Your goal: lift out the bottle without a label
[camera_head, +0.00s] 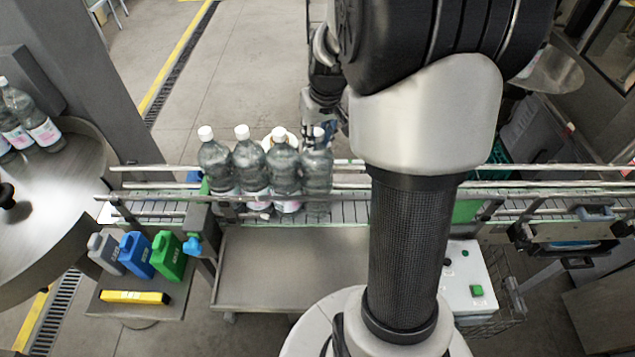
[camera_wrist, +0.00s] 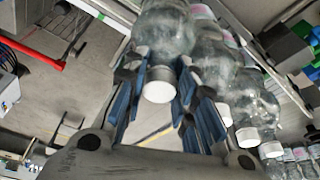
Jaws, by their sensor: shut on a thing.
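Several clear bottles with white caps stand in a row on the conveyor. The rightmost bottle (camera_head: 317,178) shows no label on its visible side in the head view. The three bottles to its left, such as the leftmost one (camera_head: 215,160), show pale pink-and-white labels low down. My gripper (camera_head: 318,132) reaches the rightmost bottle's top from behind. In the wrist view my gripper (camera_wrist: 157,92) has its blue-padded fingers on both sides of this bottle's (camera_wrist: 165,40) neck and white cap, shut on it. The bottle looks upright and level with its neighbours; whether its base touches the belt is unclear.
Metal guide rails (camera_head: 150,198) run along both sides of the conveyor (camera_head: 350,212). A neighbouring bottle (camera_wrist: 215,65) stands close beside the fingers. A round table (camera_head: 50,200) with labelled bottles is at left. Grey, blue and green jugs (camera_head: 168,256) stand on a low shelf in front.

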